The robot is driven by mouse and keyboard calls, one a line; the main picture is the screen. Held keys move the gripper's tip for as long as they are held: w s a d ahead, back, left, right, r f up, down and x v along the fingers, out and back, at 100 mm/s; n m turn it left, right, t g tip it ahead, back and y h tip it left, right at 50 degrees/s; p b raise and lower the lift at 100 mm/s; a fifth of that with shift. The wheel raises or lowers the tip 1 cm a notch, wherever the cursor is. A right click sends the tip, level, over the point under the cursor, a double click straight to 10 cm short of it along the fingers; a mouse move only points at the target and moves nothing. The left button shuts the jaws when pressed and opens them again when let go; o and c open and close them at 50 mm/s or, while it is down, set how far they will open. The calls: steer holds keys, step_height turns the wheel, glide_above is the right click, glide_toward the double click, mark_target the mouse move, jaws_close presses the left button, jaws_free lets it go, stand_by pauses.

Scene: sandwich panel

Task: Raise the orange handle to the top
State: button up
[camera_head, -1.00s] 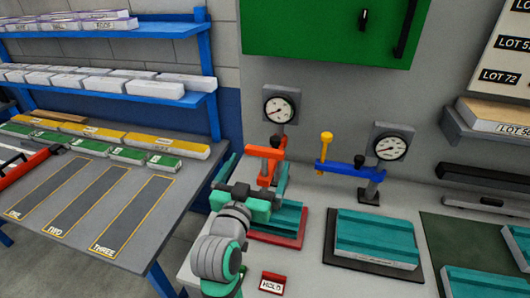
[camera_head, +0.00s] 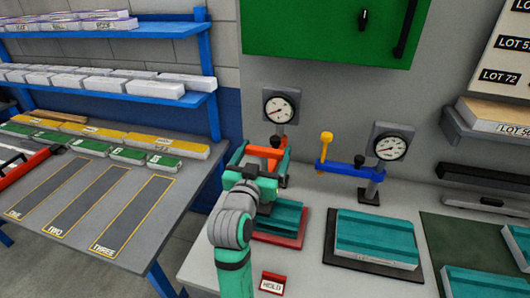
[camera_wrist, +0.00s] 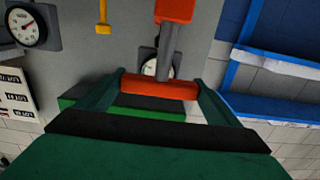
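The orange handle (camera_head: 263,151) is a crossbar on the left clamp, below a round gauge (camera_head: 280,108). In the wrist view the orange crossbar (camera_wrist: 160,87) lies across the space between my two fingers, with a grey stem and an orange block (camera_wrist: 175,10) at the top of the picture. My gripper (camera_head: 261,158) is at the handle, its green fingers wide apart, one at each end of the bar. I cannot tell whether they touch it. My arm hides part of the clamp.
A teal block on a red base (camera_head: 290,240) sits below the handle. To the right stands a blue clamp arm (camera_head: 340,168) with a yellow knob, above a teal block (camera_head: 375,235). A red HOLD tag (camera_head: 272,283) lies in front. A green cabinet (camera_head: 330,35) hangs above.

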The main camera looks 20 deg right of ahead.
steer(key=shift+c, duration=0.8)
steer(key=shift+r, duration=2.45)
steer(key=o, duration=1.4)
steer(key=shift+r, duration=0.1)
steer(key=shift+s, duration=0.1)
steer(key=shift+s+a+f, duration=0.2)
steer(key=shift+a, duration=0.05)
steer(key=v, duration=1)
